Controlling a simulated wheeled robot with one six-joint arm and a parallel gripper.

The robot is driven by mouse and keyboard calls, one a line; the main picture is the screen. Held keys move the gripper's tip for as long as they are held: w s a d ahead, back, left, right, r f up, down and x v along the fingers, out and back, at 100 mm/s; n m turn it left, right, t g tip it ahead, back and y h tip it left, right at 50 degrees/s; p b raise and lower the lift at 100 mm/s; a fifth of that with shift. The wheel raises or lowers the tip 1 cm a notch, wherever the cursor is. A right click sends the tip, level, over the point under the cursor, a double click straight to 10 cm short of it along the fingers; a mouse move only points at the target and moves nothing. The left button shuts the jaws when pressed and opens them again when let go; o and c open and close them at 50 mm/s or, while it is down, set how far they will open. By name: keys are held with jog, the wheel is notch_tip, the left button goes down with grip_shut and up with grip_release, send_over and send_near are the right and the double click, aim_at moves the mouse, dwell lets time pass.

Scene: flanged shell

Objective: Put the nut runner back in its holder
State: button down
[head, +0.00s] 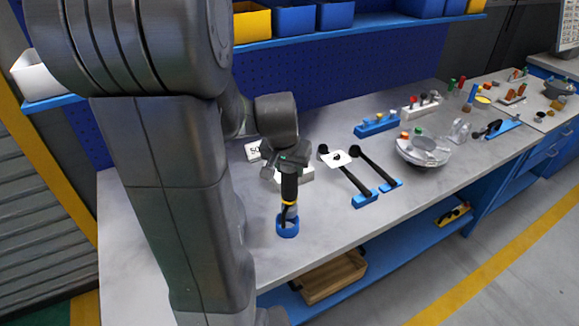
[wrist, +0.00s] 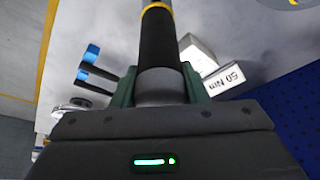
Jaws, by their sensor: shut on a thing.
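The nut runner (head: 289,190) is a black tool with a yellow band and a grey lower end. It hangs upright from my gripper (head: 291,160), which is shut on its upper part. In the wrist view the nut runner (wrist: 157,45) runs away from between the green fingers of my gripper (wrist: 158,85). The blue ring-shaped holder (head: 288,228) stands on the bench below. The tool's lower end appears at or just inside the holder's opening; I cannot tell how deep. The holder is hidden in the wrist view.
Two black wrenches (head: 375,167) lie with blue supports to the right. A white box marked 50 Nm (wrist: 225,79) is close to my gripper. A grey round flanged shell (head: 423,151) sits farther right. The bench front edge is near the holder.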

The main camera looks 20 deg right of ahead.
jog(key=shift+f+b, duration=0.3)
jog(key=c, duration=0.9)
grip_release()
jog(key=shift+o, duration=0.2)
jog(key=p+v, duration=0.1)
jog(key=v, duration=1.2)
jog(key=shift+r, duration=0.15)
jog(key=shift+w, duration=0.15)
